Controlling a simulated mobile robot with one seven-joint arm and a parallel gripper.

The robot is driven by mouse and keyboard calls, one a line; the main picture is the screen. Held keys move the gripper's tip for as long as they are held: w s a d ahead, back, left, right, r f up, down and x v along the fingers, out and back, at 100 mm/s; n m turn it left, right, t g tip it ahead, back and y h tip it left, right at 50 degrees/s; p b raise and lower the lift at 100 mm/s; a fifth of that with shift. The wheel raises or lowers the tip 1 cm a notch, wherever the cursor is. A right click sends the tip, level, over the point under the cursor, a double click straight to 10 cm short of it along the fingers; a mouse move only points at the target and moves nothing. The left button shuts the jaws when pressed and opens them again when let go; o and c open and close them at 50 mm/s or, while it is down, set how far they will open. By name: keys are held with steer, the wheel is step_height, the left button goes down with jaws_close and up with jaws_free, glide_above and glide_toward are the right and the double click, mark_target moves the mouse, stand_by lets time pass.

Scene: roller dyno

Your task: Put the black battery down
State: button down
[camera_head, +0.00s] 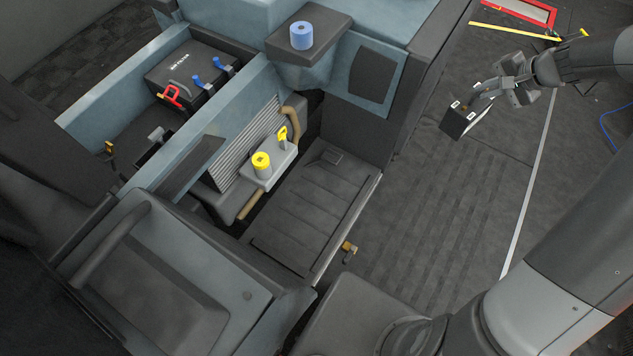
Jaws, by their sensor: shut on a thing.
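My gripper (482,98) is at the upper right, shut on a small black box-shaped thing with pale marks on its top, which I take to be the black battery (456,124). The battery hangs tilted over the dark floor, to the right of the vehicle-like body. The fingers cover part of its top. I cannot tell its exact height above the floor.
A larger black box (187,72) with red and blue clamps sits in a bay at the upper left. A blue roll (301,35) stands on a dark ledge. A yellow-capped part (261,164) is mid-left. The dark floor (440,210) below the battery looks clear.

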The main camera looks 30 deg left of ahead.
steer(key=s+d+f, duration=0.3)
steer(key=d+f, duration=0.1)
steer(key=d, duration=0.6)
steer(key=s+a+f+m, duration=0.1)
steer(key=a+f+m, duration=0.15)
steer(key=f, duration=0.65)
steer(key=s+a+f+m+t+h, duration=0.1)
steer(key=s+a+f, duration=0.5)
steer(key=a+f, duration=0.25)
steer(key=s+a+f+m+t+h, duration=0.1)
steer(key=s+a+f+m+t, duration=0.1)
steer(key=s+a+f, duration=0.9)
steer(key=s+a, duration=0.1)
steer(key=s, duration=0.2)
steer(key=s+a+f, duration=0.3)
steer(key=s+a, duration=0.2)
steer(key=s, duration=0.2)
steer(key=s+a+f, duration=0.4)
steer(key=a+f, duration=0.6)
steer(key=shift+a+f, duration=0.15)
steer(key=shift+f, duration=0.15)
